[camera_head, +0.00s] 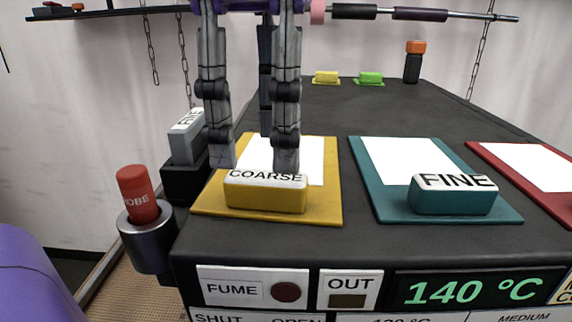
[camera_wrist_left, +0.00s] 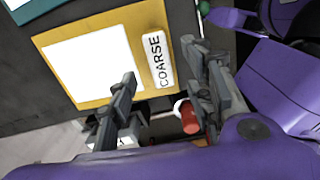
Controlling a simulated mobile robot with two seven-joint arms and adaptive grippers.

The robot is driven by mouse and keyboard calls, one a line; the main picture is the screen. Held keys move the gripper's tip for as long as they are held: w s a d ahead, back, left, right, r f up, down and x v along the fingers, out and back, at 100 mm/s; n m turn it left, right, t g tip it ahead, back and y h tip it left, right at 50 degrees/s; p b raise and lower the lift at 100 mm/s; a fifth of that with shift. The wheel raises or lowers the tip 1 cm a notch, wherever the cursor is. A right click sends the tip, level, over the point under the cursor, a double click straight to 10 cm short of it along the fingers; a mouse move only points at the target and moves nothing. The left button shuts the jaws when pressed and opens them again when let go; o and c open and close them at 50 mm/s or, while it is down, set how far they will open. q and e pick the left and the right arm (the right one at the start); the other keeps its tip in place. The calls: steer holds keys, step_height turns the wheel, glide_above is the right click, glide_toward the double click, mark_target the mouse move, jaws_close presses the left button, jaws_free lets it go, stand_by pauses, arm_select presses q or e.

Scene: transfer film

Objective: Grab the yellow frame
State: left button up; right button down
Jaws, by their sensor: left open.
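The yellow frame (camera_head: 333,182) lies flat on the dark bench at the left, with a white sheet inside it. A yellow block labelled COARSE (camera_head: 265,198) sits along its near edge. My left gripper (camera_head: 254,163) comes down from above, fingers spread and empty, over the frame just behind the block. Its fingers hide part of the white sheet. In the left wrist view the yellow frame (camera_wrist_left: 52,50) and the COARSE block (camera_wrist_left: 151,46) show ahead of the open fingers. I cannot tell whether a fingertip touches the block. My right gripper is not in view.
A teal frame (camera_head: 508,213) with a FINE block (camera_head: 452,197) and a red frame (camera_head: 485,152) lie to the right. A grey FINE block (camera_head: 187,138) stands at the left edge, above a red cylinder (camera_head: 138,195) in a holder.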

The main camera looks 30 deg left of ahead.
mark_target(264, 176)
arm_select(q)
step_height(264, 176, down, 6)
steer(key=shift+s+f+p, duration=0.1)
steer(key=shift+p, duration=0.35)
jaws_close()
